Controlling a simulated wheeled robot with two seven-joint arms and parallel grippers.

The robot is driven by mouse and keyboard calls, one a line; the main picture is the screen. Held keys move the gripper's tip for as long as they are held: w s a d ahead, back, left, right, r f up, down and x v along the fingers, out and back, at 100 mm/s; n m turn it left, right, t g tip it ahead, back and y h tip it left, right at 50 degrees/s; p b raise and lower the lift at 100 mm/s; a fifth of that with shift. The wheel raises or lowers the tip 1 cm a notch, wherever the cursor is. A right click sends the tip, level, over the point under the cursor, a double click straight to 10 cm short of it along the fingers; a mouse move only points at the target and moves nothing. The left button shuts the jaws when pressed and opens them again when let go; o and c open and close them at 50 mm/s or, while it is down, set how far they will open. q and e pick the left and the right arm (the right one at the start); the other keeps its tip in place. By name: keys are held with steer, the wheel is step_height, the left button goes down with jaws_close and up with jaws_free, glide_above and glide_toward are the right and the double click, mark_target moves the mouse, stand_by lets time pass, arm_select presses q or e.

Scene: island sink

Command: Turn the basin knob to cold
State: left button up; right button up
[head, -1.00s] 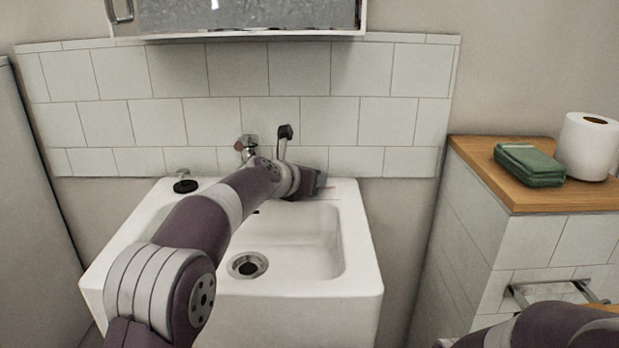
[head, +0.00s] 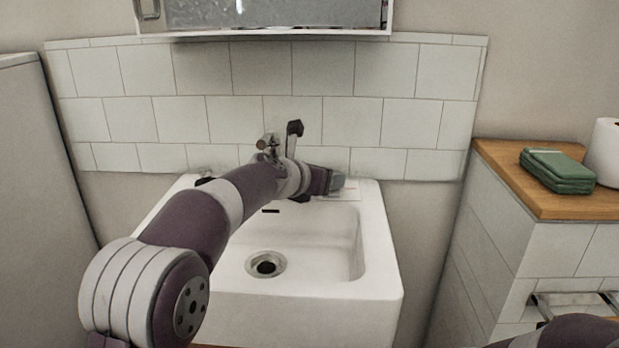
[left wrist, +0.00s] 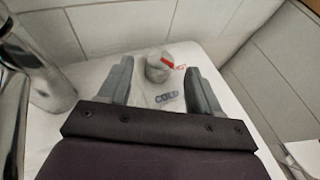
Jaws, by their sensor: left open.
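The basin knob (left wrist: 157,68) is a small round grey knob on the white sink's back ledge, with a red mark on it. A COLD label (left wrist: 167,97) lies on the near side of it, and a red label (left wrist: 180,67) is just to its right, partly hidden. My left gripper (left wrist: 160,64) is open, with one finger on each side of the knob in the left wrist view; I cannot tell whether they touch it. In the head view my left gripper (head: 335,182) is over the right back ledge and hides most of the knob. My right gripper is out of view.
The chrome tap (left wrist: 50,75) stands close to the left of my left gripper. The white sink (head: 385,250) has an open basin with a drain (head: 265,264). A wall cabinet (head: 300,15) hangs above. Green cloths (head: 557,170) lie on the wooden counter (head: 505,185) at right.

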arm_select(q)
steer(key=v, duration=0.7)
steer(key=shift+s+a+r, duration=0.2)
steer(key=shift+s+r, duration=0.05)
steer(key=shift+s, duration=0.05)
